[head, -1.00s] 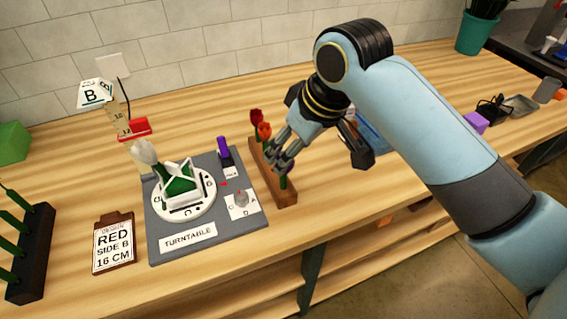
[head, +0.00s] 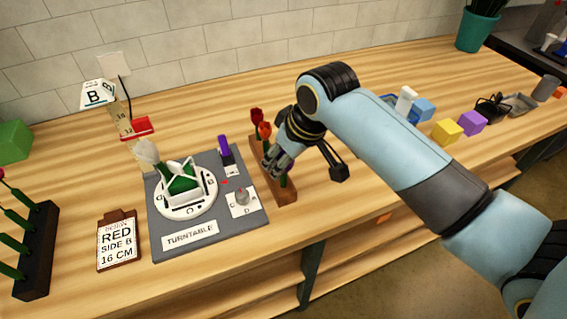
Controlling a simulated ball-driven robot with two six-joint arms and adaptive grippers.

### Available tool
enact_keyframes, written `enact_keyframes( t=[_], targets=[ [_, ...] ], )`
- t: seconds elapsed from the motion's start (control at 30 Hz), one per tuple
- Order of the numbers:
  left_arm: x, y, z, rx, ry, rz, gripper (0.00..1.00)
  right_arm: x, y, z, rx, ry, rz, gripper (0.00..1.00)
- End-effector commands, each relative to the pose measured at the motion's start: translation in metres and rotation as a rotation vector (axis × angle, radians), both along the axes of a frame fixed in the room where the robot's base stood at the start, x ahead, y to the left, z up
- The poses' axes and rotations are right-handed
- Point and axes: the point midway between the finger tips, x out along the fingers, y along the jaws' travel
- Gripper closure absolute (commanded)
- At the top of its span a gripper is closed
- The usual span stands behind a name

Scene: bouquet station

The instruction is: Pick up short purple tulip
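A wooden rack (head: 285,196) stands right of the turntable and holds a red tulip (head: 257,117) and an orange-red tulip (head: 265,130). Near its front end a green stem (head: 283,181) stands upright. My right gripper (head: 268,166) is over this front part, its fingers low at the stem's top. The purple tulip head is hidden behind the fingers, and I cannot tell whether they touch it or how far they are closed. My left gripper is out of view.
A grey turntable board (head: 174,246) with a white holder and a white flower lies left of the rack. A clipboard (head: 118,243) reads RED SIDE B 16 CM. A dark rack (head: 38,260) is at far left. Yellow (head: 446,131) and purple (head: 473,122) blocks lie to the right.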

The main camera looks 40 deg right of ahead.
Motion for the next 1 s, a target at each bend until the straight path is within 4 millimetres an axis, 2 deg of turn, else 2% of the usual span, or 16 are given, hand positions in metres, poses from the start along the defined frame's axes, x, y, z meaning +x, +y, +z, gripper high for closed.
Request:
enact_keyframes(
  t=[0.03, 0.13, 0.57, 0.77, 0.87, 1.0],
  targets=[
    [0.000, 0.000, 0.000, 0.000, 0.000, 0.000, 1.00, 0.000, 0.000, 0.000, 0.000, 0.000, 0.000, 0.67],
    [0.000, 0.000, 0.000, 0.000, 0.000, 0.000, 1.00, 0.000, 0.000, 0.000, 0.000, 0.000, 0.000, 0.80],
    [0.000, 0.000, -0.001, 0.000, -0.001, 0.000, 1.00, 0.000, 0.000, 0.003, 0.000, -0.001, 0.000, 0.81],
    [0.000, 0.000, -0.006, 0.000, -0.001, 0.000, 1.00, 0.001, 0.000, 0.021, 0.000, -0.005, 0.000, 0.81],
    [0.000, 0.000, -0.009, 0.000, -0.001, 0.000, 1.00, 0.002, 0.000, 0.039, 0.000, -0.007, 0.001, 0.81],
    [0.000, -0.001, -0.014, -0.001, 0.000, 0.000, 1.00, -0.021, -0.024, 0.056, -0.011, -0.001, 0.002, 0.81]
  ],
)
